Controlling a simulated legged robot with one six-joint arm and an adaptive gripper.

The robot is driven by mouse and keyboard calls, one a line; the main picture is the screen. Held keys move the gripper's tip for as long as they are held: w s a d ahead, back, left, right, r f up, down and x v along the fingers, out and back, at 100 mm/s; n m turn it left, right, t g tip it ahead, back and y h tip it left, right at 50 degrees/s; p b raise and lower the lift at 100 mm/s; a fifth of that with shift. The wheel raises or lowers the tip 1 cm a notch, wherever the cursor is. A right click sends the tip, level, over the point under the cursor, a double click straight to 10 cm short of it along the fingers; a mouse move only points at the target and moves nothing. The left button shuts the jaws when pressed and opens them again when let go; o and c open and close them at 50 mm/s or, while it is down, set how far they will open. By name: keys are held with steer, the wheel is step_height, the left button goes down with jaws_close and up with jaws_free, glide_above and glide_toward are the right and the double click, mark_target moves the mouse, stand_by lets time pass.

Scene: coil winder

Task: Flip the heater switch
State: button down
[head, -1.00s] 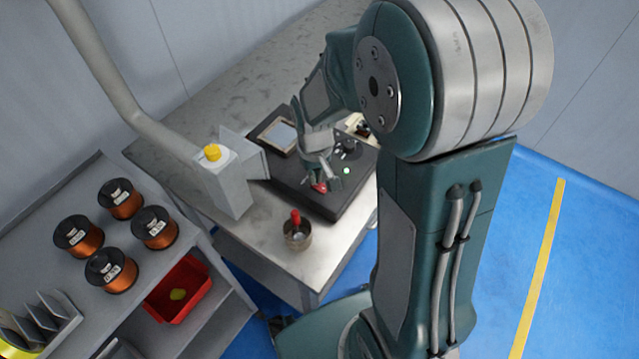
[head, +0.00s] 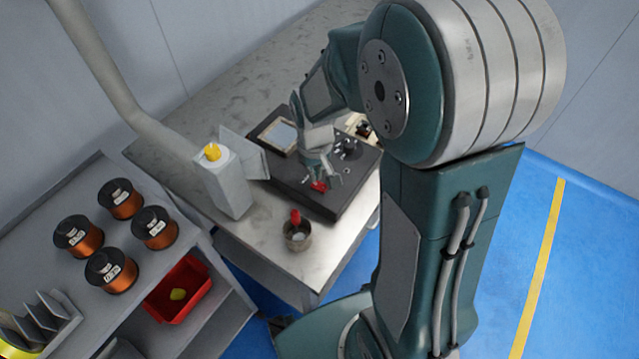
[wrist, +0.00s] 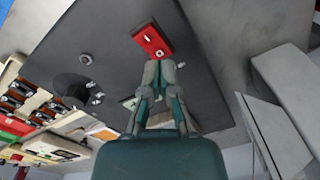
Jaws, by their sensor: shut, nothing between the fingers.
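A small red block (wrist: 152,41) with a pale mark and a small round ring sits on the dark base plate (wrist: 100,30); I cannot tell whether it is the heater switch. It also shows in the head view (head: 319,186), partly covered by my gripper. My gripper (wrist: 159,66) is shut and empty, its fingertips just beside the block's near edge; contact cannot be told. In the head view my gripper (head: 330,181) is over the plate's front part. A small pale plate (wrist: 129,102) lies left of the fingers, partly hidden by them.
A grey post with a yellow button (head: 212,152) stands left of the dark plate. A metal cup with a red-handled tool (head: 297,235) is near the table's front edge. Copper spools (head: 110,270) and a red bin (head: 178,290) are on the shelf at left.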

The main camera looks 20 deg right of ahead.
mark_target(315, 184)
steer(key=shift+r, duration=2.65)
steer(key=s+r+m+t, duration=0.1)
steer(key=s+r+t, duration=0.4)
steer(key=s+r, duration=0.8)
steer(key=shift+s+r+t, duration=0.25)
steer(key=shift+s+t, duration=0.05)
steer(key=shift+s, duration=0.3)
